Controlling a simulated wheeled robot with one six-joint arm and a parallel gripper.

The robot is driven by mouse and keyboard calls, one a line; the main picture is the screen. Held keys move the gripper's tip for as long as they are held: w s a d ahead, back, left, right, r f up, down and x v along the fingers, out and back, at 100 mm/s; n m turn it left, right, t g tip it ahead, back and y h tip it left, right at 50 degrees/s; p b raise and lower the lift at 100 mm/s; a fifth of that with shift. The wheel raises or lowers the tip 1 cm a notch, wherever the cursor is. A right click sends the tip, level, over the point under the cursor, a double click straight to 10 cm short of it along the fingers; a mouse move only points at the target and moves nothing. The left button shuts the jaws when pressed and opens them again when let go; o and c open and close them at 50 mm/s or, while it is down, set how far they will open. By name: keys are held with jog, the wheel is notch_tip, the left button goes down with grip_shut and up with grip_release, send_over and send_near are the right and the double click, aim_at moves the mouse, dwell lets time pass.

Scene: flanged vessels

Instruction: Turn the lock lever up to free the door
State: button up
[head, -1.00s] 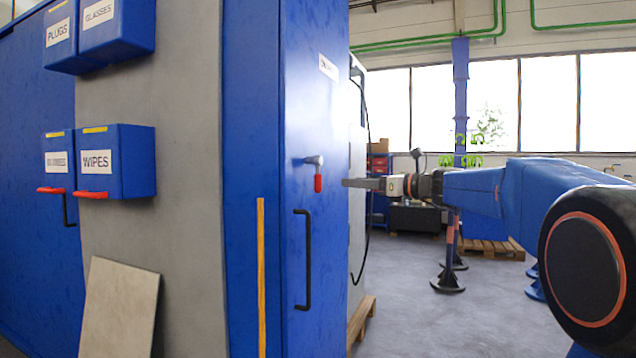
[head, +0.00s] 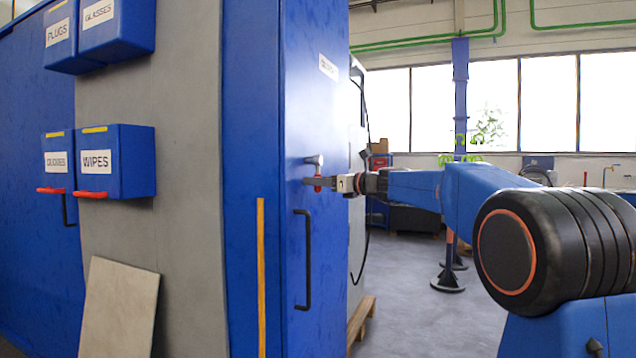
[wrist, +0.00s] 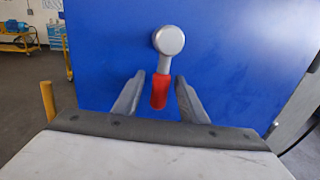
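The lock lever (wrist: 160,90) has a round grey hub and a red grip, and hangs straight down on the blue door. In the head view the lever (head: 317,170) sits above the black door handle, partly hidden by my gripper. My gripper (wrist: 160,98) is open in the wrist view, with one finger on each side of the red grip and a visible gap on both sides. In the head view my gripper (head: 318,181) reaches the lever from the right. The blue door (head: 305,110) looks shut.
A black vertical handle (head: 303,260) is on the door below the lever. A white label (head: 328,67) is near its top. Blue boxes (head: 123,160) hang on the grey wall to the left. A board (head: 118,310) leans below them. Open floor (head: 420,320) lies to the right.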

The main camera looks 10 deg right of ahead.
grip_shut()
